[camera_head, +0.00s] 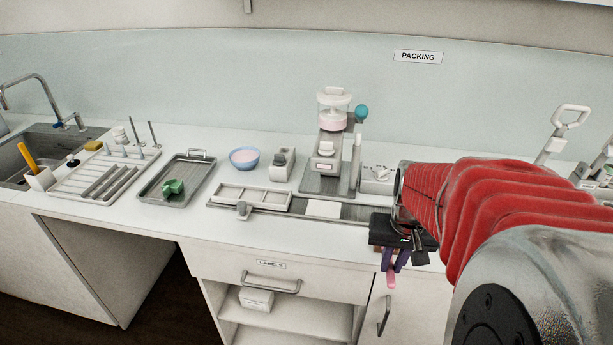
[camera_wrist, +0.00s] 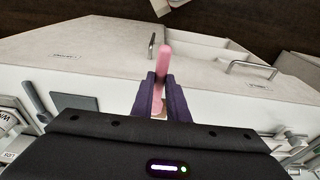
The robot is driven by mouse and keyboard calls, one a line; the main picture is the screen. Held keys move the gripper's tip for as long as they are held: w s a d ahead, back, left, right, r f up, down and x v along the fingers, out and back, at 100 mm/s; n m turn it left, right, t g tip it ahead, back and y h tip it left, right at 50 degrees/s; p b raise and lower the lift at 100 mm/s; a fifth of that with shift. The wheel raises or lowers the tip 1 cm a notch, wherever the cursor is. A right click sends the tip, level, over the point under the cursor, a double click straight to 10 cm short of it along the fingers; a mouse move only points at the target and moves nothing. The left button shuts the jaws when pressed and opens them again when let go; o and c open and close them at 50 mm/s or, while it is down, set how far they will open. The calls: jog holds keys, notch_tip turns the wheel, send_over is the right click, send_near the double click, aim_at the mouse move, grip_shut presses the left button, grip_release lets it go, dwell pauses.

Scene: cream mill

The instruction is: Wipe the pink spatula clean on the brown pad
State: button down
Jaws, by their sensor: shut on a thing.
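My gripper (camera_head: 391,262) is at the right, over the front edge of the counter, with its purple fingers shut on the pink spatula. The pink spatula (camera_head: 391,281) shows as a short pink end below the fingers. In the wrist view the spatula (camera_wrist: 164,62) stands out between the purple fingers (camera_wrist: 159,88), its rounded end against the cabinet front. Whether anything is smeared on it I cannot tell. I cannot clearly make out the brown pad in either view; my arm and gripper hide part of the counter at the right.
A grey tray with a green scoop (camera_head: 173,187), a blue bowl (camera_head: 244,158) and a dispensing machine (camera_head: 328,150) stand on the counter. A sink (camera_head: 45,150) is at far left. Drawer handles (camera_head: 271,284) jut from the cabinet below. The counter's front left strip is clear.

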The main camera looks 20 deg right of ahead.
aim_at(390, 265)
jog(key=shift+w+d, duration=0.3)
jog(key=shift+w, duration=0.15)
jog(key=shift+s+a, duration=0.1)
jog(key=shift+s+a, duration=0.4)
jog(key=shift+s, duration=0.15)
jog(key=shift+w+d, duration=0.1)
dwell(0.5)
jog(key=shift+w+d, duration=0.35)
jog(key=shift+w, duration=0.2)
jog(key=shift+r, duration=0.1)
jog(key=shift+r, duration=2.9)
